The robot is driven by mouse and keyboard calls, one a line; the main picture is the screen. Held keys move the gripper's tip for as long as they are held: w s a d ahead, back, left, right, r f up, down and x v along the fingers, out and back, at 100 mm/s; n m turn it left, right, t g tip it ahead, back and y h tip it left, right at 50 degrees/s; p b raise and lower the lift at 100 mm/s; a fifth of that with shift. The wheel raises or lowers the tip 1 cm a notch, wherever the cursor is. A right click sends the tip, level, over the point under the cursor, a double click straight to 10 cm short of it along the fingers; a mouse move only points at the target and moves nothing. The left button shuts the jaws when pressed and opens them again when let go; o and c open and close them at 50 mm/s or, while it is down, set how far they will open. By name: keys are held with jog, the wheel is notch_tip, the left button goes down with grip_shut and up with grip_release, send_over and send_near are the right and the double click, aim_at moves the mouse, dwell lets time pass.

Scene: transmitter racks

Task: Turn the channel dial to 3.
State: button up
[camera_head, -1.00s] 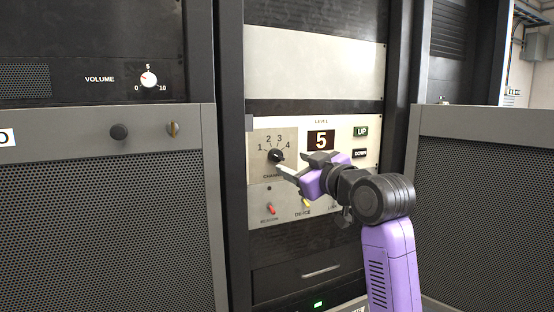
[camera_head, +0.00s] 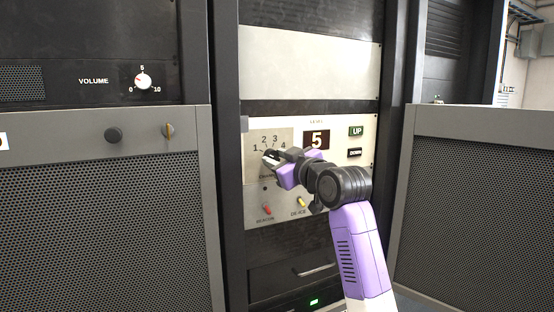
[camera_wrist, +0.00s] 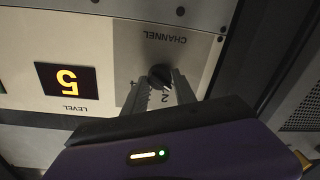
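The channel dial (camera_wrist: 160,76) is a round dark knob on a pale panel (camera_head: 252,207), with 1 to 4 marked around it. In the wrist view the panel is upside down. My gripper (camera_wrist: 162,82) has one finger on each side of the dial, with the tips close beside it. The fingers look apart; contact with the knob cannot be made out. In the head view my gripper (camera_head: 272,157) covers most of the dial. The dial's pointer cannot be read clearly.
Right of the dial are a level display (camera_head: 316,140) showing 5, an UP button (camera_head: 356,131) and a DOWN button (camera_head: 355,153). Below are a red toggle (camera_head: 267,208) and a yellow toggle (camera_head: 301,202). Mesh-fronted cabinets (camera_head: 110,210) stand at both sides.

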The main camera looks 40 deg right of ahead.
grip_shut()
jog(key=shift+m, duration=0.3)
jog(key=m+p, duration=0.2)
jog(key=m, duration=0.1)
jog(key=m+p, duration=0.1)
jog(key=m, duration=0.3)
jog(key=shift+a+p, duration=0.1)
jog(key=shift+p, duration=0.3)
jog(key=m+p, duration=0.2)
jog(key=m, duration=0.3)
jog(key=shift+m+h, duration=0.3)
jog(key=shift+f+m+t+p, duration=0.15)
jog(key=shift+m+p, duration=0.25)
jog(key=shift+m, duration=0.4)
jog(key=shift+m+t+p, duration=0.15)
jog(key=shift+m+p, duration=0.25)
jog(key=shift+m, duration=0.4)
